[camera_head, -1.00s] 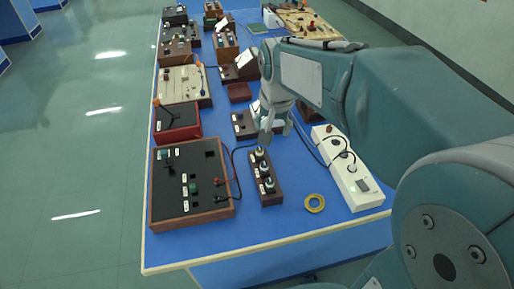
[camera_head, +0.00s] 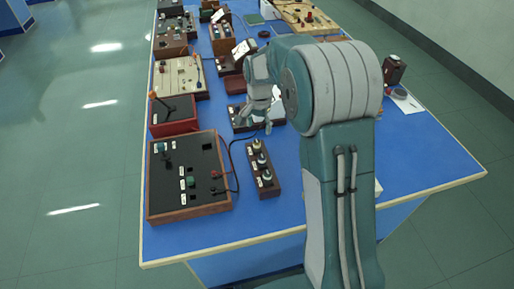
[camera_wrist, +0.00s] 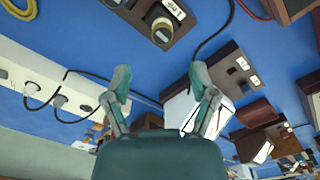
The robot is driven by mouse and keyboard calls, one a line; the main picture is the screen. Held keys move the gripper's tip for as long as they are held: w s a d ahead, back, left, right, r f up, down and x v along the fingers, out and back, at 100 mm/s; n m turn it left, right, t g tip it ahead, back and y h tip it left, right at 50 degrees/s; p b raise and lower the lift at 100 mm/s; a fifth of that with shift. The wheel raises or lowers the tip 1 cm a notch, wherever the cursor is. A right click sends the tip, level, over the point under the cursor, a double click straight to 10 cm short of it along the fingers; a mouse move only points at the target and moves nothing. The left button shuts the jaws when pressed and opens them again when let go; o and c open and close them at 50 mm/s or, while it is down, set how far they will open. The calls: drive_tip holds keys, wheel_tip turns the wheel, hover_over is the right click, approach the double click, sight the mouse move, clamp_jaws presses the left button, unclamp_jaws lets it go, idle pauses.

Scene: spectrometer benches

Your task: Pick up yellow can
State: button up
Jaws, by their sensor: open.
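I see no yellow can in any view. My gripper (camera_head: 255,124) is open and empty over the middle of the blue bench, above a small box with dark panels. In the wrist view my gripper (camera_wrist: 161,78) shows two spread fingers with nothing between them. The only plainly yellow thing near is a ring (camera_wrist: 20,8), like a roll of tape, cut off at the top left of the wrist view. My arm hides much of the bench's right side in the head view.
On the blue bench (camera_head: 262,212) stand a large black-topped box (camera_head: 205,150), a narrow box with several round terminals (camera_head: 261,168) and a red box (camera_head: 172,116). A white power strip (camera_wrist: 45,105) with plugged cables shows in the wrist view. Bare bench lies at the front.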

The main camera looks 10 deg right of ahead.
sight(256, 141)
drive_tip(key=f, duration=0.2)
drive_tip(key=shift+s+a+f, duration=0.1)
drive_tip(key=shift+a+f, duration=0.15)
drive_tip(key=shift+f, duration=0.1)
wheel_tip(256, 141, down, 5)
drive_tip(key=shift+a+r, duration=0.15)
drive_tip(key=shift+r, duration=0.05)
drive_tip(key=shift+s, duration=0.1)
clamp_jaws()
